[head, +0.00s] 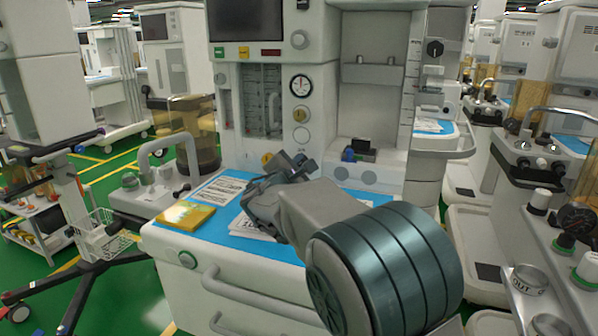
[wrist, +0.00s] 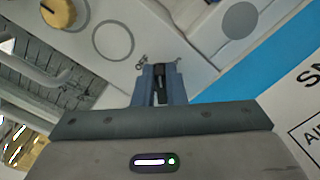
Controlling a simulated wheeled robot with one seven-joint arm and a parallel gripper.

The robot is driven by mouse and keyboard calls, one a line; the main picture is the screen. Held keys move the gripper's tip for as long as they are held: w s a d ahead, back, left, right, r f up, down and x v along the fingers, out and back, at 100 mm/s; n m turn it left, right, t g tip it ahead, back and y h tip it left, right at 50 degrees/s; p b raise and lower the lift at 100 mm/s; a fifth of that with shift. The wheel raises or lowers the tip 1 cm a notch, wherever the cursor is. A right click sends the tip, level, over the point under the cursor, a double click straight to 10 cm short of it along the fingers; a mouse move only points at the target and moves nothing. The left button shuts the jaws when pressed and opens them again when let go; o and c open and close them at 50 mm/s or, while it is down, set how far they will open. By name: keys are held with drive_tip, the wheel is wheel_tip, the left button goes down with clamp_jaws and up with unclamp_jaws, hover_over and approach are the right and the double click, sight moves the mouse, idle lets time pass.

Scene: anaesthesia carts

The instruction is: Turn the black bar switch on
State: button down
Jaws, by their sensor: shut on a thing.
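My gripper (head: 296,163) reaches over the blue worktop to the lower front panel of the white anaesthesia machine. In the wrist view its two blue-grey fingers (wrist: 161,82) are closed around the black bar switch (wrist: 160,72), a small dark bar standing off the pale panel. The fingers hide most of the switch, and its on or off position cannot be read. In the head view my gripper covers the switch.
A yellow knob (wrist: 57,12) and a round disc (wrist: 113,40) sit on the panel near the fingers. The blue worktop (head: 228,214) carries papers and a yellow pad (head: 186,215). A grey hose (head: 181,137) stands left. A round gauge (head: 300,85) is above.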

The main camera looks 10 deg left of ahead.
idle(0.4)
drive_tip(key=c, duration=1.5)
unclamp_jaws()
drive_tip(key=s, duration=0.4)
drive_tip(key=s+a+p, duration=0.1)
drive_tip(key=s, duration=0.4)
drive_tip(key=s+a, duration=0.1)
drive_tip(key=s, duration=0.3)
drive_tip(key=shift+s, duration=0.35)
